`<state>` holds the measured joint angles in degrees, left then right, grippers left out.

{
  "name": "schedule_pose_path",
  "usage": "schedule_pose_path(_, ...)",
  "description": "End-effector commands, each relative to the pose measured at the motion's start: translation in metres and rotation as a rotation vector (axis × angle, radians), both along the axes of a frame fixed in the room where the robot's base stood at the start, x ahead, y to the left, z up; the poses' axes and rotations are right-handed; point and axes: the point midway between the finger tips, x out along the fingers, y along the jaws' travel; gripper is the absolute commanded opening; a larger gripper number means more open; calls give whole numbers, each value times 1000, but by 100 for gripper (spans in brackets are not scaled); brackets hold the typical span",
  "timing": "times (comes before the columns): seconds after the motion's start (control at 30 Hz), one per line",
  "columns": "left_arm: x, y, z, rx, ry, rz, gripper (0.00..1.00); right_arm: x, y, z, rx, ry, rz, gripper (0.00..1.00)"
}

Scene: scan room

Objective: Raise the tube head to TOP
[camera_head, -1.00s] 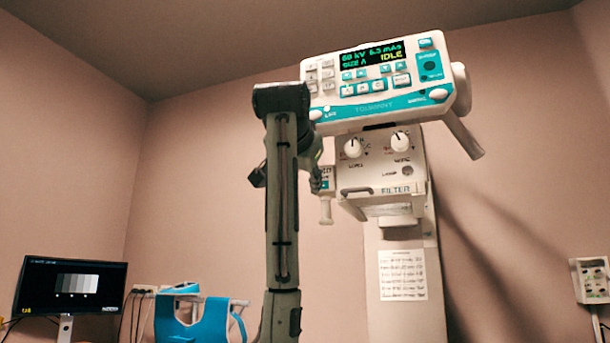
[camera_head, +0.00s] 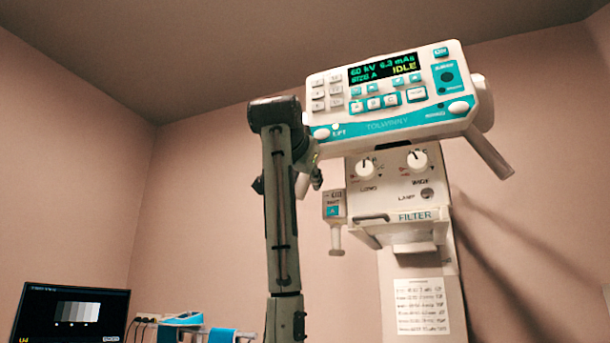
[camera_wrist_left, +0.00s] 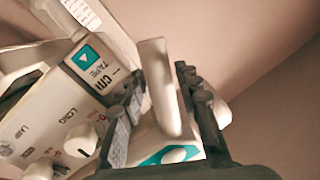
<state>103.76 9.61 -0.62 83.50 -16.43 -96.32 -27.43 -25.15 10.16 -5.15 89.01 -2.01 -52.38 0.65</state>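The tube head (camera_head: 375,126) is white with a teal-striped panel, tilted a little in the head view. Its display (camera_head: 383,68) reads 60 kV, 6.3 mAs, SIZE A and IDLE. My left gripper (camera_head: 312,180) is at the left side under the panel, partly hidden by my arm. My right gripper is out of view.
A tape gauge (camera_head: 334,208) hangs just right of my left gripper. The filter box (camera_head: 415,217) sits under two knobs, with a paper chart (camera_head: 421,306) on the column below. A monitor (camera_head: 70,312) and blue item (camera_head: 182,319) are at lower left. Wall space left is clear.

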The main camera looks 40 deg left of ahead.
Motion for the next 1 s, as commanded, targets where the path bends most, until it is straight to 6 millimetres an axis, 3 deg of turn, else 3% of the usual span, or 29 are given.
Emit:
schedule_pose_path(0.3,3,1,0,-1,0,0,33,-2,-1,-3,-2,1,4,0)
schedule_pose_path(0.57,2,1,0,-1,0,0,0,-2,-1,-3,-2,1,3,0)
schedule_pose_path(1.0,2,4,2,-1,-1,1,0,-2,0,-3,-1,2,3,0)
